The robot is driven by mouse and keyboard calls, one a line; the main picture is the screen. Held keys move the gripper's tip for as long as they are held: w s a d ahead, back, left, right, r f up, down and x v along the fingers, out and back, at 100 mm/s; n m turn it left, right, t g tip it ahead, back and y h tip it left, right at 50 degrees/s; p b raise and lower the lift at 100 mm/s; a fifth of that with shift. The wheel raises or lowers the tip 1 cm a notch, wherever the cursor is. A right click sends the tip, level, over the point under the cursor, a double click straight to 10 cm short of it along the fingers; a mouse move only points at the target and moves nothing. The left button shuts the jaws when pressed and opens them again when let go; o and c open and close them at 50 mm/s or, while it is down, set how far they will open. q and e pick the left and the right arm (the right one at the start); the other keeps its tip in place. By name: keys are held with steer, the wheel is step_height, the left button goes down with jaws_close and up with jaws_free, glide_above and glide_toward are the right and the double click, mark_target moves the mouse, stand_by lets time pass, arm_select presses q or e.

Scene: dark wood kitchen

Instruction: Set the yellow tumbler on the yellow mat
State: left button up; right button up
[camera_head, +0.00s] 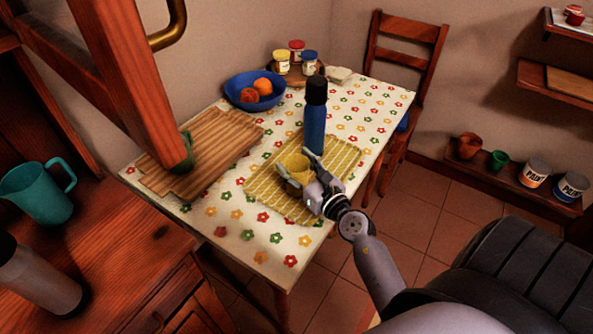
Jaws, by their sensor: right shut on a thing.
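The yellow tumbler (296,169) is held in my right gripper (298,178), whose fingers are shut around it. The tumbler is upright over the yellow woven mat (342,157). I cannot tell whether its base touches the mat, as the gripper hides its lower part. The mat lies on the flowered tablecloth. A blue bottle (314,128) with a black cap stands on the mat behind the gripper. My left gripper is not in view.
On the table (248,228) are a wooden board (217,133), a blue bowl (240,97) of fruit and several small jars (281,62). A dark green object (182,152) is partly hidden by a wooden post. A chair (404,75) stands behind. The tablecloth's front corner is clear.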

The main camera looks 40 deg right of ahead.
steer(key=shift+f, duration=0.1)
steer(key=shift+f, duration=0.1)
steer(key=shift+f, duration=0.15)
steer(key=o, duration=1.2)
steer(key=shift+c, duration=0.2)
